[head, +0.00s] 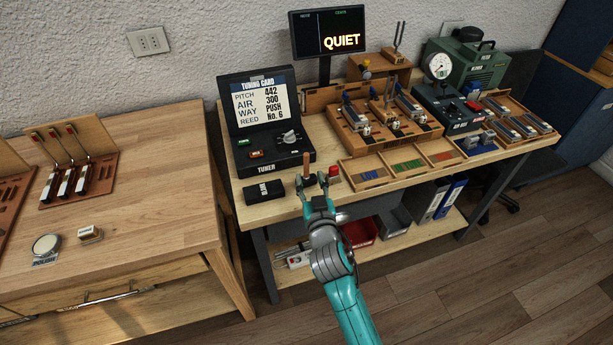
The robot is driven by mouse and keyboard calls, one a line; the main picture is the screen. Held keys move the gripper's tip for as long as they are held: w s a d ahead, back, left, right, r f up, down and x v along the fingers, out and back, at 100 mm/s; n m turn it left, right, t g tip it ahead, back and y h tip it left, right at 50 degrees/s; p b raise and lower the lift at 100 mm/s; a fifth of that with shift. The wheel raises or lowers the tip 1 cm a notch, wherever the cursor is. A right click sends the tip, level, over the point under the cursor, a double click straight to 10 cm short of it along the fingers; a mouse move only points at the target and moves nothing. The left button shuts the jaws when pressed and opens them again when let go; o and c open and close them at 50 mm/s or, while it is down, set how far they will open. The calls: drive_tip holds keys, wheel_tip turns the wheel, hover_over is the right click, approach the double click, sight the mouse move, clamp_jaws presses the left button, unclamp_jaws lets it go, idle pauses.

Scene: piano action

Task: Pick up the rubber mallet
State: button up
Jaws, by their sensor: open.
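A small red-topped piece (334,171) stands close by the right fingertip. My fingers and wrist partly hide this spot, and I cannot tell whether they touch anything. No mallet head can be made out clearly.
The tuner case (268,150) stands open behind the block. Right of it are a screen reading QUIET (328,33), a wooden jig (380,120), small parts trays (405,164) and a gauge unit (446,108). A wooden desk (150,170) stands left, across a narrow gap.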

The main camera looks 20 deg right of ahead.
sight(307, 169)
drive_tip(key=shift+w+d+r, duration=0.1)
drive_tip(key=shift+w+d, duration=0.05)
drive_tip(key=shift+w, duration=1.15)
drive_tip(key=shift+w+d, duration=0.1)
drive_tip(key=shift+w, duration=1.2)
clamp_jaws()
